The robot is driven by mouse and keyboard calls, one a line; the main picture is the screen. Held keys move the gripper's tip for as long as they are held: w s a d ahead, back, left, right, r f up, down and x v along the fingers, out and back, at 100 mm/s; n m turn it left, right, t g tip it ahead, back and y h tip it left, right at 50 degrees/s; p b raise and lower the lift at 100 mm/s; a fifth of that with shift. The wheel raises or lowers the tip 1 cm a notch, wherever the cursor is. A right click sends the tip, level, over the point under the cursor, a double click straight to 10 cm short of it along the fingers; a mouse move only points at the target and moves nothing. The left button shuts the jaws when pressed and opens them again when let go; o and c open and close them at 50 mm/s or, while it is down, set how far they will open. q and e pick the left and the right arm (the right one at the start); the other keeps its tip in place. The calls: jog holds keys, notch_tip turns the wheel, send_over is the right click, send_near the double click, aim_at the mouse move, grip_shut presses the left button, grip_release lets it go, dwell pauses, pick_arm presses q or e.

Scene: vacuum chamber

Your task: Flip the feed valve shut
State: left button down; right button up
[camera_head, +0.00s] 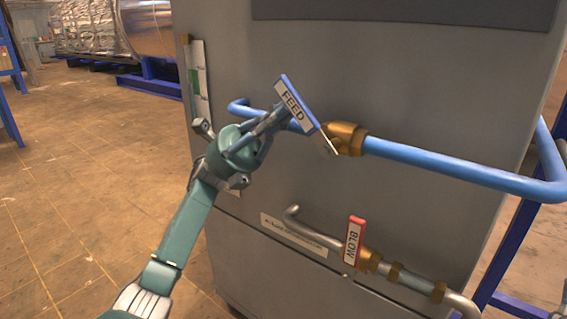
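The feed valve has a blue handle with a white FEED label (293,102), upper middle in the head view. The handle stands tilted, its top leaning left, across the line of the blue pipe. Its brass body (345,138) sits on the pipe at the handle's lower right. My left gripper (279,119) reaches up from the lower left, and its fingertips are at the handle's left side, partly hidden behind it. I cannot tell whether the fingers touch or grip it. My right gripper is not in view.
The blue pipe (450,168) runs right along the grey cabinet (300,175). Below is a red BLOW handle (354,243) on a metal pipe with brass fittings. A blue frame (507,262) stands at the right. The tiled floor at left is open.

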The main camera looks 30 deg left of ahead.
aim_at(294, 89)
pick_arm(q)
jog(key=r+y, duration=0.1)
jog(key=d+r+y+p, duration=0.1)
jog(key=y, duration=0.1)
jog(key=shift+s+r, duration=0.1)
jog(key=shift+r, duration=0.25)
jog(key=shift+d+r+y+p, duration=0.7)
jog(key=shift+r+y+p, duration=0.05)
jog(key=shift+y+p, duration=0.35)
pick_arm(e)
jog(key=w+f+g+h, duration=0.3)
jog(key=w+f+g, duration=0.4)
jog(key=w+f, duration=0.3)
pick_arm(q)
jog(key=shift+s+d+r+y+p, duration=0.1)
jog(key=shift+d+r+y+p, duration=0.2)
jog(key=shift+d+y+p, duration=0.3)
jog(key=shift+d+r+y+p, duration=0.25)
jog(key=shift+d+y+p, duration=0.25)
jog(key=shift+d+p, duration=0.15)
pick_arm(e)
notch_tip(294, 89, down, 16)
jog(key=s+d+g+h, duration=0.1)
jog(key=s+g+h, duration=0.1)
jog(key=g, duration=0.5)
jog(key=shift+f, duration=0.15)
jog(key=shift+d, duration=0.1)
